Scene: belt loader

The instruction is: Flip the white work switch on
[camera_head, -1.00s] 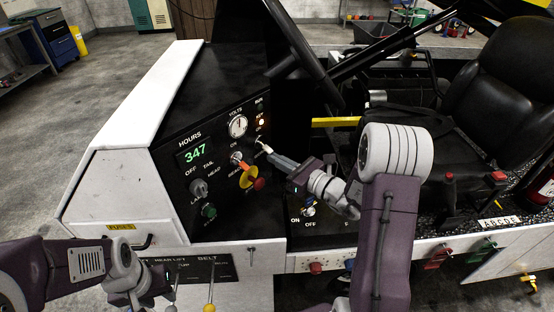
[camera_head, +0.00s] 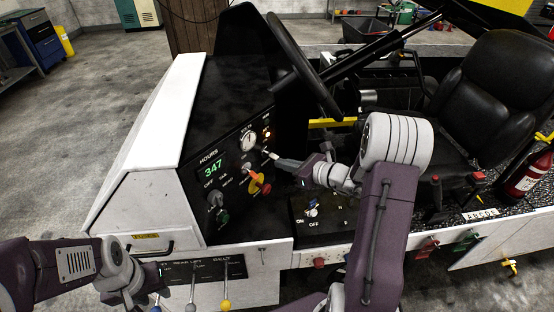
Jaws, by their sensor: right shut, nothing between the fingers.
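The black control panel (camera_head: 228,190) carries a dial gauge, an hours display reading 347, knobs and small switches. My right gripper (camera_head: 268,154) points left at the panel, its fingers closed together and empty, with the tip just right of and below the gauge. A small pale switch appears at this tip; whether they touch is unclear, and I cannot read its label or tell its position. My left gripper (camera_head: 152,278) is low at the left, in front of the lever panel, away from the switches. Its fingers are too small and dark to judge.
A red and yellow stop knob (camera_head: 258,184) sits below my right gripper. A lower panel has a blue-and-white switch (camera_head: 311,208) marked ON and OFF. Levers (camera_head: 226,290) rise near my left gripper. The steering wheel (camera_head: 303,65) and seat (camera_head: 497,85) are behind.

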